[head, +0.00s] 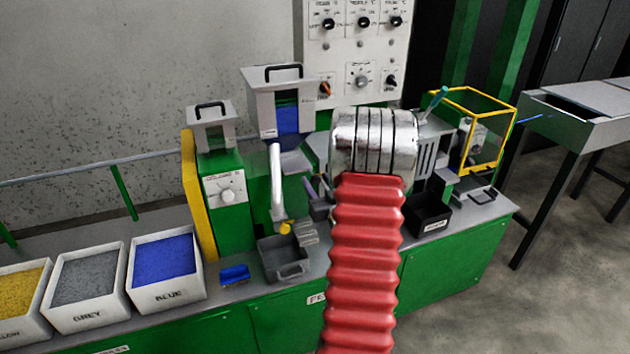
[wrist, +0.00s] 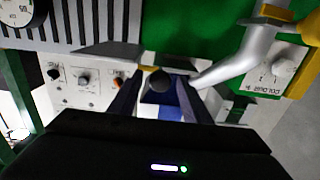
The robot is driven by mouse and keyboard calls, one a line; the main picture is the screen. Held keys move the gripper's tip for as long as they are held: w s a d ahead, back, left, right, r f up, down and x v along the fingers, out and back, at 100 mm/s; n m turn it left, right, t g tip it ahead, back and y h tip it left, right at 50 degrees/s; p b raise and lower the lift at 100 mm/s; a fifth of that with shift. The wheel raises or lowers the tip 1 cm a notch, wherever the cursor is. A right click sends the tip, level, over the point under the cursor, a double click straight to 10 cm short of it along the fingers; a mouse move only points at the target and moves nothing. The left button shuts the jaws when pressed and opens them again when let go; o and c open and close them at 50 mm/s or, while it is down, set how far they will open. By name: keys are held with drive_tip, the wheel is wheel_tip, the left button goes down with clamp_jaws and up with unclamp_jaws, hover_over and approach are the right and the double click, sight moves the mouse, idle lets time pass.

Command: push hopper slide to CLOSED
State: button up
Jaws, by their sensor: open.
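The main hopper (head: 265,100) is a grey box with a black handle and a blue-filled window, standing left of the control panel. Its slide is not clearly made out in the head view. In the wrist view, a round dark knob (wrist: 159,81), possibly the slide's end, shows between the fingers of my gripper (wrist: 160,98). A blue surface (wrist: 166,106) lies behind it. My gripper is open, with one dark finger on each side of the knob; I cannot tell whether either touches it. In the head view my red ribbed arm hides the area right of the hopper.
A silver pipe (head: 277,180) runs down beside the hopper, close by in the wrist view. A grey tray (head: 284,262) sits below. White bins, including the blue pellet bin (head: 165,270), stand at left. A yellow-framed guard (head: 486,130) stands at right.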

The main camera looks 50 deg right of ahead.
drive_tip(key=v, duration=1.2)
drive_tip(key=shift+f, duration=0.15)
drive_tip(key=s+a+f+m+g+y, duration=0.1)
drive_tip(key=s+f+g+y, duration=0.1)
drive_tip(key=s+f+g, duration=0.3)
drive_tip(key=s+a+f+m+g+y, duration=0.1)
drive_tip(key=s+f+g, duration=0.2)
drive_tip(key=f+g, duration=0.35)
drive_tip(key=a+r+n+y, duration=0.2)
drive_tip(key=a+r, duration=0.5)
drive_tip(key=a, duration=0.7)
drive_tip(key=w+a+r+n+t+y, duration=0.1)
drive_tip(key=a+r+n+y, duration=0.1)
drive_tip(key=a+r, duration=0.6)
drive_tip(key=a+r+n+y, duration=0.2)
drive_tip(key=a+r, duration=0.6)
drive_tip(key=a, duration=1.3)
drive_tip(key=shift+w+n+t, duration=0.35)
drive_tip(key=shift+n, duration=0.75)
